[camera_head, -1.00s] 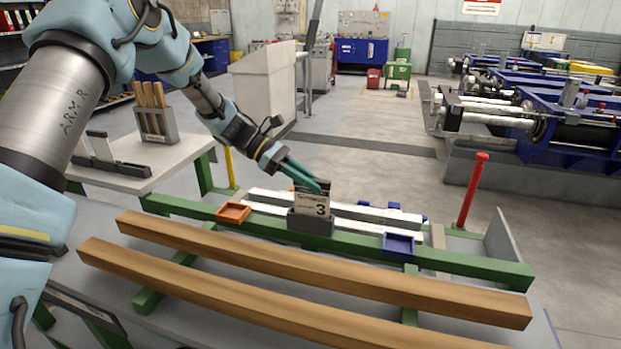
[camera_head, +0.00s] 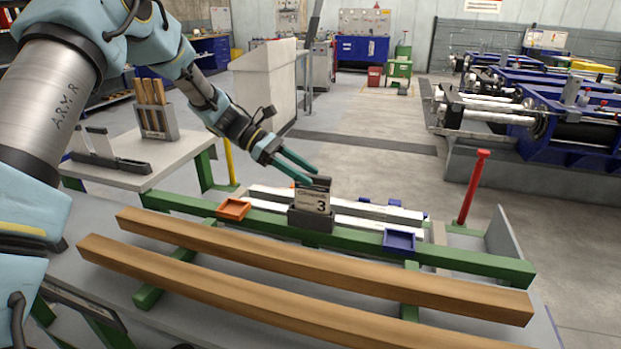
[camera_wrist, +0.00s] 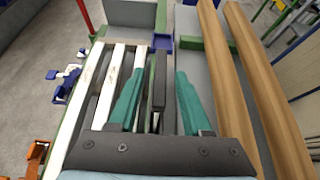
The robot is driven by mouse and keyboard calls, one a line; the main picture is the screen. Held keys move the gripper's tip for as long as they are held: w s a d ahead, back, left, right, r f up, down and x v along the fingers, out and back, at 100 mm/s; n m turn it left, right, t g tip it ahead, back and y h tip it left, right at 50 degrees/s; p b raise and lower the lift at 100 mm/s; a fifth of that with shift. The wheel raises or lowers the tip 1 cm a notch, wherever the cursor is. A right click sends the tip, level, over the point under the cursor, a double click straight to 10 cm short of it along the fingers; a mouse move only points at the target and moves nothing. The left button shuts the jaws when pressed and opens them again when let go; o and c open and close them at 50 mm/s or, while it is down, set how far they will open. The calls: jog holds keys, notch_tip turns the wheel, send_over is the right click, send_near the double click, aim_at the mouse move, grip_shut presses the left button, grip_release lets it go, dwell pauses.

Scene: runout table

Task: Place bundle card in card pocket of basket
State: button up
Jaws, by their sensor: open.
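The bundle card (camera_head: 312,202), pale with a black 3, stands upright in a dark grey holder (camera_head: 311,222) on the green rail. This holder looks like the basket's card pocket; the card's lower edge is hidden in it. A dark upright plate shows behind the card. My gripper (camera_head: 313,177), with teal fingers, is open just above and to the left of the card. In the wrist view the fingers (camera_wrist: 160,74) stand apart on either side of a dark narrow upright piece; I cannot tell whether they touch anything.
An orange tray (camera_head: 234,209) and a blue tray (camera_head: 399,242) sit on the rail on either side of the holder. Two long wooden beams (camera_head: 310,262) lie in front. White bars (camera_head: 376,212) lie behind. A red post (camera_head: 473,189) stands at right.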

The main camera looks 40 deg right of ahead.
jog(key=b+v, duration=0.2)
jog(key=v, duration=0.8)
jog(key=shift+a, duration=0.1)
jog(key=a+f+m+t+y, duration=0.1)
jog(key=a+t, duration=0.2)
jog(key=a, duration=0.8)
jog(key=a+f+m+t+y, duration=0.2)
jog(key=a+t, duration=0.1)
jog(key=a, duration=0.8)
jog(key=a+f+m+t+y, duration=0.1)
jog(key=a+f+t, duration=0.1)
jog(key=a, duration=0.9)
jog(key=shift+a+m+t+y, duration=0.3)
jog(key=shift+a+t+y, duration=0.1)
jog(key=shift+t, duration=0.2)
jog(key=s+a+m+t+y, duration=0.1)
jog(key=s+a+m+t, duration=0.1)
jog(key=s+a, duration=0.3)
jog(key=a+m, duration=0.1)
jog(key=a, duration=0.3)
jog(key=shift+a+f+t+y, duration=0.25)
jog(key=shift+f+t+y, duration=0.05)
jog(key=shift+f, duration=0.1)
